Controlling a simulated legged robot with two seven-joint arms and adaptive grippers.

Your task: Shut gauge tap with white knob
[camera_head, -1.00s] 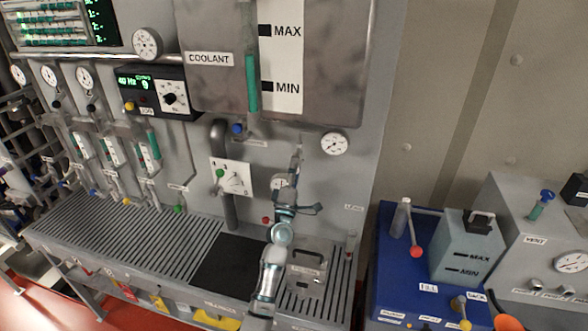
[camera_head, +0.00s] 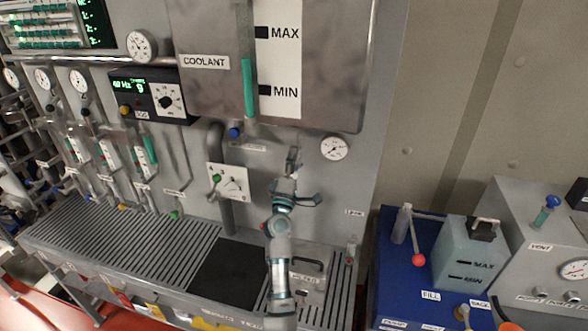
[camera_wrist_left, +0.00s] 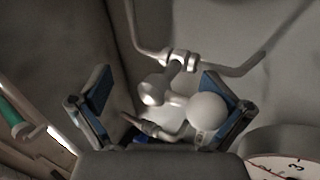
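My left gripper (camera_head: 297,182) is raised in front of the grey panel, below the coolant tank. In the left wrist view its two blue-padded fingers (camera_wrist_left: 158,102) stand apart, so it is open. The white knob (camera_wrist_left: 208,111) lies between them, close to or against the right finger; I cannot tell whether they touch. The metal tap (camera_wrist_left: 165,88) with its thin pipes shows behind and beside the knob. A round gauge (camera_wrist_left: 287,166) is cut off at the lower right of that view. In the head view the gripper hides the knob. My right gripper is not in view.
The coolant tank (camera_head: 215,95) overhangs above the gripper. A white dial gauge (camera_head: 334,148) is to the right and a white plate with a green knob (camera_head: 216,179) to the left. A blue unit (camera_head: 398,275) is at the right.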

